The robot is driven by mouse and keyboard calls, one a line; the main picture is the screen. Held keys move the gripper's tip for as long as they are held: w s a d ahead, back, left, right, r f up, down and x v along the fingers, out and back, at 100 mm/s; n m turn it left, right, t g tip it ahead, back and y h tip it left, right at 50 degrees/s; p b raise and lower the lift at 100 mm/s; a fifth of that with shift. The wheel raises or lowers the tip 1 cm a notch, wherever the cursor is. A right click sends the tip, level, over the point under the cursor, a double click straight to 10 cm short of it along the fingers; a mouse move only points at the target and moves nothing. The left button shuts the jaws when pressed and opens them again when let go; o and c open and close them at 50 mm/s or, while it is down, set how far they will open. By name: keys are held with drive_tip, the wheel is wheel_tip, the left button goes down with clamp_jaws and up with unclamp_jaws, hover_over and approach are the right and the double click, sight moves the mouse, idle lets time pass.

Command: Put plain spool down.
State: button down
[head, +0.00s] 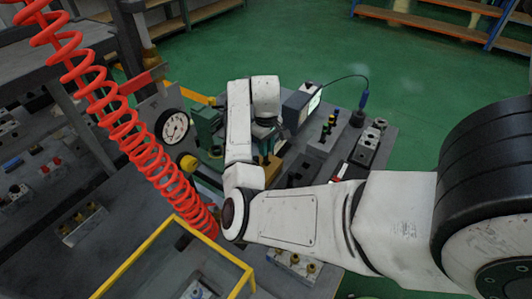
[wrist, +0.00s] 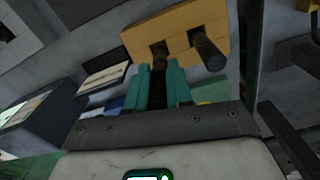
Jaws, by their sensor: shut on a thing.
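My gripper (wrist: 159,72) is in the wrist view, its teal fingers closed around a dark rod, which I take to be the plain spool (wrist: 158,55). The rod's far end meets a dark hole in a yellow-orange block (wrist: 180,27); I cannot tell how deep it sits. A second dark rod (wrist: 208,50) stands out of another hole in the same block, beside the held one. In the head view my arm reaches over the grey bench, and the orange block (head: 270,168) shows just below my wrist. The held spool is hidden there.
A red coiled hose (head: 130,140) hangs left of my arm. A dial gauge (head: 173,127) and a small screen (head: 313,104) flank the work spot. Several dark fittings stand at the bench's right. A yellow-edged frame (head: 205,247) is in front.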

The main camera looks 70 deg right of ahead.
sight(266, 163)
drive_tip(key=shift+f+p, duration=0.35)
drive_tip(key=shift+f, duration=1.2)
drive_tip(key=shift+f, duration=0.1)
drive_tip(key=c, duration=1)
unclamp_jaws()
wheel_tip(266, 163, up, 12)
drive_tip(key=shift+r+b, duration=0.1)
drive_tip(key=shift+b, duration=0.25)
